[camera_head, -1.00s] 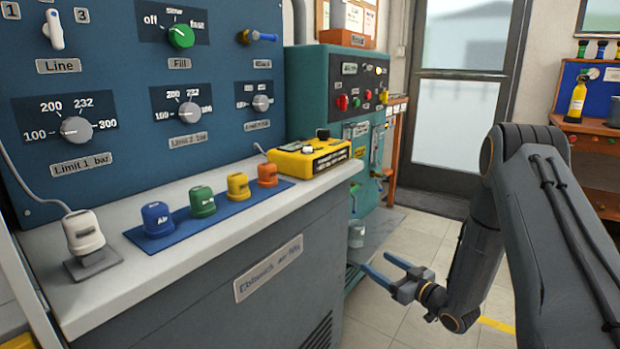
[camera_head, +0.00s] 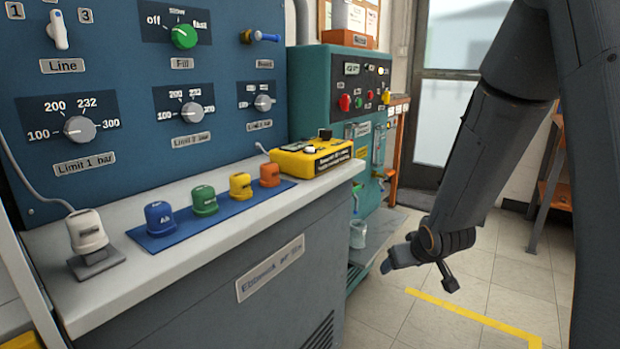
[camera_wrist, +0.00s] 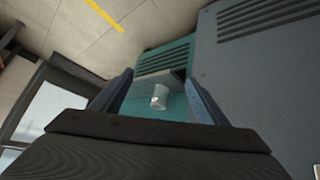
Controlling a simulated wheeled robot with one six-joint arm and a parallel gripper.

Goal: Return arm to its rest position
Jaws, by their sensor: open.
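My gripper (camera_wrist: 160,95) shows in the wrist view as two blue fingers spread apart, with nothing between them in its grasp. A white cup-like object shows beyond the fingers, at a distance. In the head view my dark arm comes down from the upper right, and its wrist end hangs over the floor, right of the bench front.
The grey bench (camera_head: 150,275) carries blue, green, yellow and orange caps on a blue mat (camera_head: 150,242), and a yellow box (camera_head: 312,158). A teal cabinet (camera_head: 312,85) stands behind. The white cup (camera_head: 358,233) sits low beside it. Tiled floor with a yellow line (camera_head: 470,315) is free.

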